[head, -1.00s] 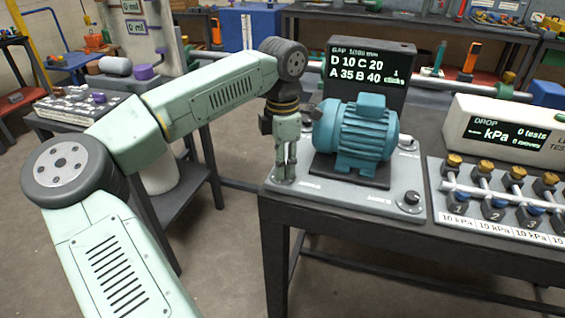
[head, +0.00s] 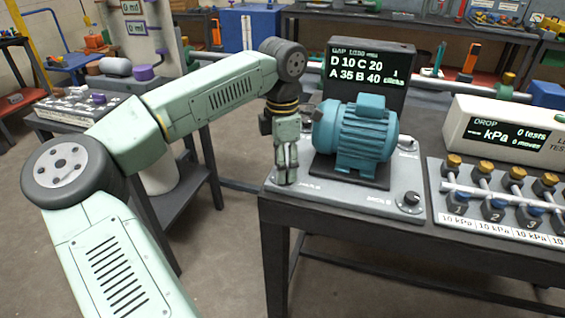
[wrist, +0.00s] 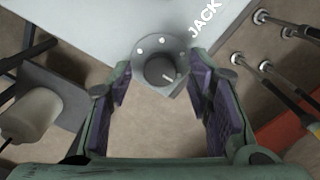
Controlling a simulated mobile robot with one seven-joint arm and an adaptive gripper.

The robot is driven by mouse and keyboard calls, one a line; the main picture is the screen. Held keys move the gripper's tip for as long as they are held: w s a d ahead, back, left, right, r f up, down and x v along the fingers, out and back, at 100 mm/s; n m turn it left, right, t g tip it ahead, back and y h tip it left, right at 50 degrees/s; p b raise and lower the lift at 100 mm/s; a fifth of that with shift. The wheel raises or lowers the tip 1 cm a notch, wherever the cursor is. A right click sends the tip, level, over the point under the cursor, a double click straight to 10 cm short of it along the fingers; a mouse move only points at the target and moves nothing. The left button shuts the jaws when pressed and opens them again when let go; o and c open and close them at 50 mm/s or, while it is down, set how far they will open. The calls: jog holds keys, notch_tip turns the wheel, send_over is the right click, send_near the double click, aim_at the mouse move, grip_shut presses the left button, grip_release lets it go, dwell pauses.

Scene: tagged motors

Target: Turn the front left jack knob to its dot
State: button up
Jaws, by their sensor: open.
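The front left jack knob (wrist: 162,70) is a dark round knob on a grey plate in the wrist view. A white pointer line on it points toward the lower right, and white dots (wrist: 162,40) show on the plate around it. My gripper (wrist: 160,92) is open, with purple-padded fingers left and right of the knob, apart from it. In the head view my gripper (head: 286,181) points down at the base plate's front left corner and hides this knob. The blue motor (head: 357,133) stands on the light base plate (head: 335,198) just right of the gripper.
Another jack knob (head: 410,199) sits at the plate's front right corner. A dark display (head: 368,68) behind the motor reads "D 10 C 20 A 35 B 40". A valve panel (head: 500,222) and a white tester box (head: 500,130) stand to the right.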

jog(key=shift+r, duration=0.15)
notch_tip(320, 180, up, 12)
dwell(0.4)
